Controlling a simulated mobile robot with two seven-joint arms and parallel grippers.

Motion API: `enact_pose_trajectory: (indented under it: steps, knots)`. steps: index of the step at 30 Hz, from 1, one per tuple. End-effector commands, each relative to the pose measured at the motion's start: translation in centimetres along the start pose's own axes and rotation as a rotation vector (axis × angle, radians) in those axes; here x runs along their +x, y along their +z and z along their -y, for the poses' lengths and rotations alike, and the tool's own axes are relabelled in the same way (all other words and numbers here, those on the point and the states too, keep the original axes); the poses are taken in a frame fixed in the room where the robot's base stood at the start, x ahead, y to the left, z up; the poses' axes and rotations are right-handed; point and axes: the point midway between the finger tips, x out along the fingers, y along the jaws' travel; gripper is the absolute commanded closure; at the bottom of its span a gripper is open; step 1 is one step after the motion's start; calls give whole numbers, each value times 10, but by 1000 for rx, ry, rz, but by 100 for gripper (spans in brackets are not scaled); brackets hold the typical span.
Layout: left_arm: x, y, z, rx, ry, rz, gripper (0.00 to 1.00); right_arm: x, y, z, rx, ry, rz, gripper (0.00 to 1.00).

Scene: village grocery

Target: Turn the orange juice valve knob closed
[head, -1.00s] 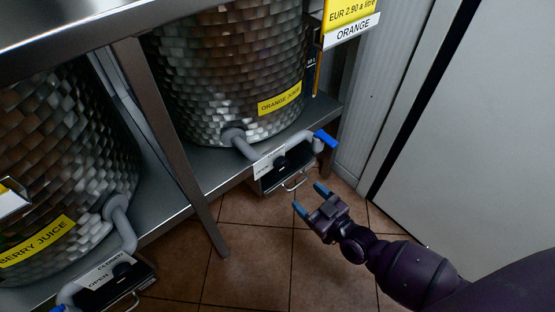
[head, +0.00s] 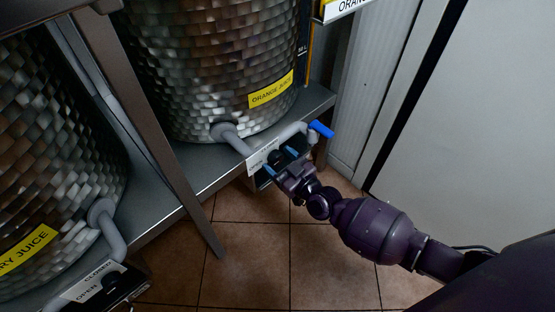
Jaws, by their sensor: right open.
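The orange juice barrel (head: 215,60) is a hammered metal drum with a yellow label, standing on a metal shelf. A grey pipe (head: 229,137) leads from it to a valve panel with a white label (head: 262,157). The dark valve knob (head: 277,157) shows only in part at the panel, between my right gripper's fingertips. My right gripper (head: 280,162) is open, with one blue-tipped finger on each side of the knob. I cannot tell whether the fingers touch it. The knob's exact turn angle is hidden. My left gripper is not in view.
A blue tap handle (head: 321,129) sticks out just right of the panel. A berry juice barrel (head: 50,170) with its own valve panel (head: 97,287) stands at left. A metal shelf post (head: 150,130) separates them. The tiled floor (head: 250,260) below is clear.

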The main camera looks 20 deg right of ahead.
Motion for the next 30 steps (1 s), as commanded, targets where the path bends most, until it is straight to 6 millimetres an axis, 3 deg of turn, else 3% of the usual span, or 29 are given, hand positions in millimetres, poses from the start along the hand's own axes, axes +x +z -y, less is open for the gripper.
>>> enact_pose_trajectory:
  steps: [11, 21, 30]
  knots:
    - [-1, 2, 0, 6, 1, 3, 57, 5, 0, 0, -1, 0, 0, 31]
    - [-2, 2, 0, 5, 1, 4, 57, 5, 0, 0, 0, 0, 0, 80]
    - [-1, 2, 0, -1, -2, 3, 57, 5, 0, 0, 39, 0, 2, 80]
